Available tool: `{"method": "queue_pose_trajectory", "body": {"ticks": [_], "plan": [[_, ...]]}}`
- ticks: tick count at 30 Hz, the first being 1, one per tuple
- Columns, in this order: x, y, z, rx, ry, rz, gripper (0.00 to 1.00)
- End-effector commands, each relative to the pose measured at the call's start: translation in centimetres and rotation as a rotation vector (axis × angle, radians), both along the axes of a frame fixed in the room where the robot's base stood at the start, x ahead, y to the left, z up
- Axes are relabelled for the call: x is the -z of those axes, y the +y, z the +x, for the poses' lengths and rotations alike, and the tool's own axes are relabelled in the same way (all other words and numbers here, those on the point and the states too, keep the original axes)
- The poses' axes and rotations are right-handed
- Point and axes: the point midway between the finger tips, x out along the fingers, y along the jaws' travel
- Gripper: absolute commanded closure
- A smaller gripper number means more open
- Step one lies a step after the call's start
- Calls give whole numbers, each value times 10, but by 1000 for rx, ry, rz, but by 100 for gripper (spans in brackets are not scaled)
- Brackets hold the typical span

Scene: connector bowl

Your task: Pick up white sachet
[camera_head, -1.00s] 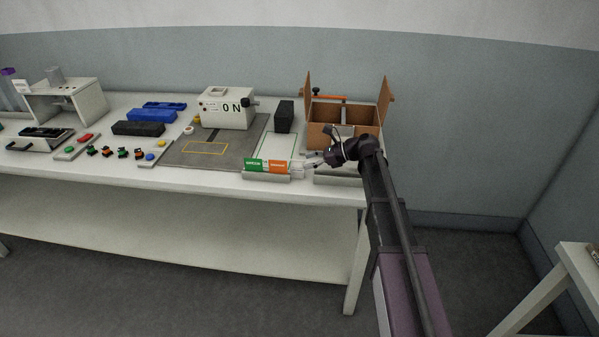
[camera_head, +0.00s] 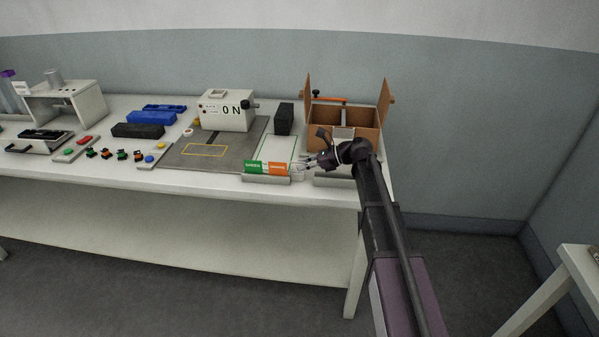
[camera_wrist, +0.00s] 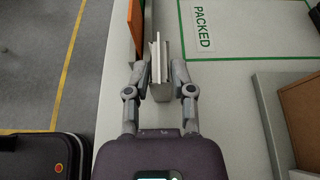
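The white sachet (camera_wrist: 157,66) stands on edge, thin and pale, between my gripper's fingers in the wrist view. In the head view it shows as a small pale patch (camera_head: 297,170) at the right end of the sachet rack (camera_head: 266,178), beside the orange sachet (camera_head: 279,169) and the green sachet (camera_head: 253,167). My gripper (camera_wrist: 159,68) has one finger on each side of the white sachet, with a narrow gap visible at the fingers. In the head view my gripper (camera_head: 310,162) is low at the rack's right end.
An open cardboard box (camera_head: 368,138) with dividers stands behind my gripper. A green-outlined area marked PACKED (camera_wrist: 203,25) lies right of the fingers in the wrist view. A black block (camera_head: 284,119) and a white machine (camera_head: 226,109) stand further back left.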

Motion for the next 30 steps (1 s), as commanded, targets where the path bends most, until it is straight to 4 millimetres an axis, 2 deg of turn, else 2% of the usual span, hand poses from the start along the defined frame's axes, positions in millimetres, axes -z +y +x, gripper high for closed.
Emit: {"method": "queue_pose_trajectory", "body": {"ticks": [17, 23, 30], "plan": [[-3, 0, 0, 0, 0, -1, 100], [-13, 0, 0, 0, 0, 0, 100], [-34, 0, 0, 0, 0, 0, 100]]}}
